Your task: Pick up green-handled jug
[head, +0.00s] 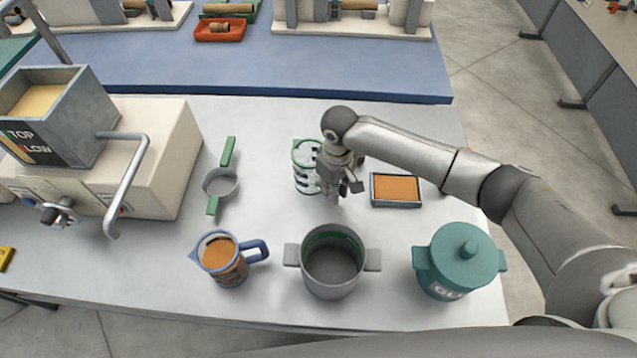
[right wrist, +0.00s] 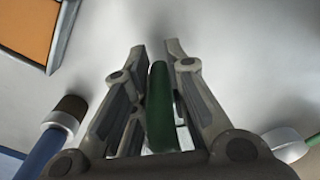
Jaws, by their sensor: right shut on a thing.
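The green-handled jug (head: 304,172), pale with a green rim and dark markings, stands upright on the light table in the middle of the head view. My right gripper (head: 341,192) is at its right side and hides its handle there. In the right wrist view the green handle (right wrist: 159,110) lies between the two fingers of my right gripper (right wrist: 170,65). The gripper is shut on this handle. Any gap under the jug's base is hard to tell. My left gripper is not in view.
A blue-handled jug (head: 222,255), a grey pot (head: 333,280) and a teal lidded pot (head: 457,260) stand in front. An orange-filled tray (head: 396,174) lies right of my gripper. A green-handled strainer (head: 220,186) lies left, beside a machine (head: 160,160). Bare table lies between.

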